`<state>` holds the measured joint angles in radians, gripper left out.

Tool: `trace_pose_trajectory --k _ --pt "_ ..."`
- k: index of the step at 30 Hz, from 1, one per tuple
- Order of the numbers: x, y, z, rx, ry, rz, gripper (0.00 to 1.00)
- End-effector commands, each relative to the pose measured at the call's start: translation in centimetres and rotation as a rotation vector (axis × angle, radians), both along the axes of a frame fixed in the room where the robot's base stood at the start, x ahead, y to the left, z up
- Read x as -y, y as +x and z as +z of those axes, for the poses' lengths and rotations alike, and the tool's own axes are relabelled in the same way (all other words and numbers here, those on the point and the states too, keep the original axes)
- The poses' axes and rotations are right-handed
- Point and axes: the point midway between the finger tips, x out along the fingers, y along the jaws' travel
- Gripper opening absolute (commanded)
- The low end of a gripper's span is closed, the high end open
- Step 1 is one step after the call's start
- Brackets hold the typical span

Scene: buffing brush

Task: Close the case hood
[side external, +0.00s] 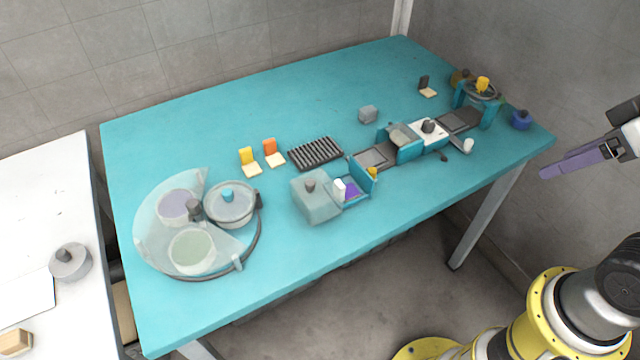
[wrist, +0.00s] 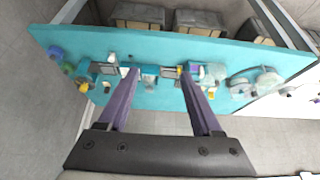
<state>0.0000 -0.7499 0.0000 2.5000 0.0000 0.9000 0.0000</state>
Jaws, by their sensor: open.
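A translucent grey box-shaped hood with a dark knob (side external: 314,200) stands near the front middle of the teal table. Right beside it is a small teal case (side external: 362,195) holding a white piece and a purple piece. The hood does not appear to cover these pieces. In the wrist view the hood (wrist: 213,73) shows just right of the right finger. My gripper (side external: 550,171) is open and empty, with purple fingers, in the air off the table's right end in the side view. Its spread fingers also show in the wrist view (wrist: 158,74).
A round tray with clear covers and lidded bowls (side external: 231,204) is at the left. A black ribbed rack (side external: 315,153) lies behind the hood. Teal-framed stations (side external: 410,142) run to the right, with a blue pot (side external: 521,120) at the end. The table's back (side external: 250,105) is clear.

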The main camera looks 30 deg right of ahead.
Motion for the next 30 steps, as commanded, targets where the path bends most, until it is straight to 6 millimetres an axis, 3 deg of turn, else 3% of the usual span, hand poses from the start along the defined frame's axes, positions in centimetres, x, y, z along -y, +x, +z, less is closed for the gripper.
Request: trace_pose_trajectory --k 1,7,11,15,21,26,30 --pt "0.0 0.0 0.0 0.0 0.0 0.0 0.61" --pt "-0.1 0.2 0.3 0.011 -0.032 0.072 0.25" --pt "-0.7 2.7 3.8 0.085 -0.071 0.186 0.02" --pt "-2.0 6.5 6.7 0.113 -0.101 0.318 0.0" --pt "-4.9 13.0 9.3 0.124 -0.128 0.503 0.0" --pt "-8.6 19.3 9.5 0.116 -0.139 0.668 0.0" --pt "-12.6 24.4 8.1 0.099 -0.139 0.798 0.0"
